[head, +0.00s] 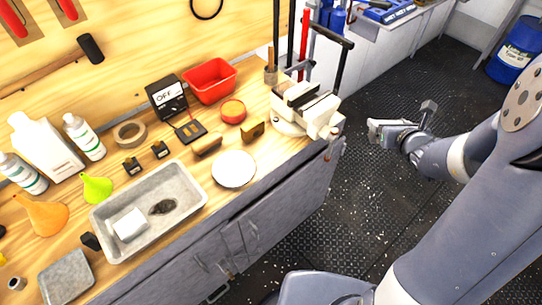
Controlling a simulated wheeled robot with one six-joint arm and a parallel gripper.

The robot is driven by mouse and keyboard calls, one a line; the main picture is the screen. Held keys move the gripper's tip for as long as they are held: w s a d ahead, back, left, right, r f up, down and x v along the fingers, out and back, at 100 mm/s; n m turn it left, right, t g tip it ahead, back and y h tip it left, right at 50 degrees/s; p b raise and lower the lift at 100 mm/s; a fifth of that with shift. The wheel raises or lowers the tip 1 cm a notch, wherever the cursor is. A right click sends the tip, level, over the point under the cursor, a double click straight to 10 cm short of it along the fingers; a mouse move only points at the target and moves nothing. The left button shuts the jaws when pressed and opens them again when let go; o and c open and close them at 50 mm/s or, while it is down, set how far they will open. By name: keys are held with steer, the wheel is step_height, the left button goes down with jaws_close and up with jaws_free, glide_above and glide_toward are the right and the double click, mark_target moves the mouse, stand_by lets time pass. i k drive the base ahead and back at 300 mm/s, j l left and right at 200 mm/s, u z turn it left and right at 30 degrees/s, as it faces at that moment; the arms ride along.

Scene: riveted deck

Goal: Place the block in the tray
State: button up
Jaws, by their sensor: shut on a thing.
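A grey metal tray (184,204) lies on the wooden bench at the lower left. A white block-like thing (130,225) rests inside its left part, and a dark oval thing (162,206) lies to the right of it. My gripper (377,130) is at the right, above the dark floor and off the bench, far from the tray. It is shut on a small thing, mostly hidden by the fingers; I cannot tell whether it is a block.
A white vise (305,108) stands at the bench's right end, between my gripper and the tray. A white plate (234,169), a red bin (210,80), a tape roll (130,132), bottles and funnels crowd the bench. The floor beneath my gripper is clear.

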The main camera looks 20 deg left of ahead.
mark_target(163, 208)
steer(key=k+j, duration=0.2)
steer(key=j, duration=0.15)
steer(key=k+j, duration=0.15)
steer(key=j, duration=0.2)
steer(key=k+j+u, duration=0.1)
steer(key=j, duration=0.25)
steer(key=k+j, duration=0.25)
steer(key=j, duration=0.15)
steer(key=k+j, duration=0.2)
steer(key=j, duration=0.15)
